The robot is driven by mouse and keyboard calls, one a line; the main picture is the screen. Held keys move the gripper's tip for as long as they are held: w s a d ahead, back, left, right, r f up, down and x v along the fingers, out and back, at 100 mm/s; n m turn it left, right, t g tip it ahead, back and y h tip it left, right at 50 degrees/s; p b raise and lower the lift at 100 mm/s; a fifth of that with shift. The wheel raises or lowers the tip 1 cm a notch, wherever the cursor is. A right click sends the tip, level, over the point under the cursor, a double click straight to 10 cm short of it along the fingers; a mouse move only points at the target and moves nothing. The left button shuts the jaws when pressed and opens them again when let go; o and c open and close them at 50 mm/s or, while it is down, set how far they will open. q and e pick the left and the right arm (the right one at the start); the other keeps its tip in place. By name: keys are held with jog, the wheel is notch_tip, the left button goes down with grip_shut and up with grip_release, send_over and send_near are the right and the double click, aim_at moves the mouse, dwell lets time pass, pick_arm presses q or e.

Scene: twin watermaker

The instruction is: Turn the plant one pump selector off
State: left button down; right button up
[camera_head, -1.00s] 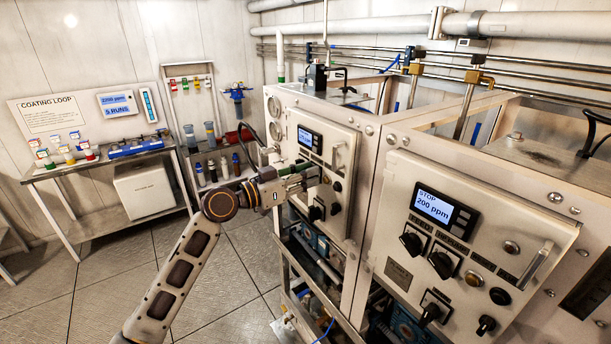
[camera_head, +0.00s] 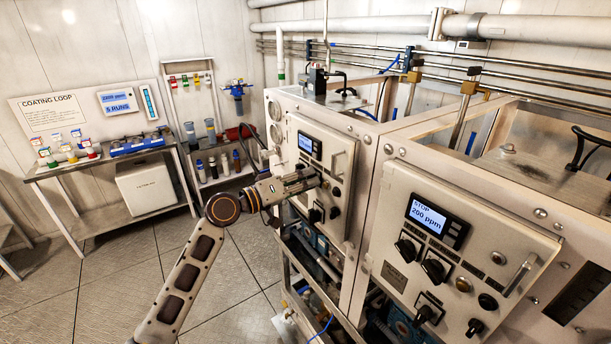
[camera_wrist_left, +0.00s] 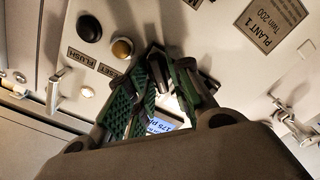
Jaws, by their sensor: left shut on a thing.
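The plant one panel (camera_head: 338,150) is the farther, left one of two pale control panels. In the left wrist view its plate (camera_wrist_left: 272,20) reads "PLANT 1". My left gripper (camera_head: 317,181) is at the face of this panel, below its lit display (camera_head: 309,144). In the left wrist view the green-padded fingers (camera_wrist_left: 172,72) are shut on a dark selector knob, taken as the pump selector. The fingers hide most of the knob and its label, so its setting cannot be read. Part of the display (camera_wrist_left: 160,126) shows "175" between the fingers. My right gripper is not in view.
A black button (camera_wrist_left: 89,28) and a brass button (camera_wrist_left: 122,48) sit close to the fingers, by "FLUSH" and "RESET" labels. The second panel (camera_head: 395,275), reading "STOP 200 ppm", stands nearer at right. A bench (camera_head: 112,165) stands at left; the floor before it is clear.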

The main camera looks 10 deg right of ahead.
pick_arm(q)
jog(key=shift+n+p, duration=0.55)
jog(key=shift+n, duration=0.55)
jog(key=c, duration=1.5)
grip_release()
jog(key=shift+a, duration=0.15)
jog(key=v, duration=1.1)
jog(key=shift+s+a, duration=0.15)
jog(key=shift+a, duration=0.2)
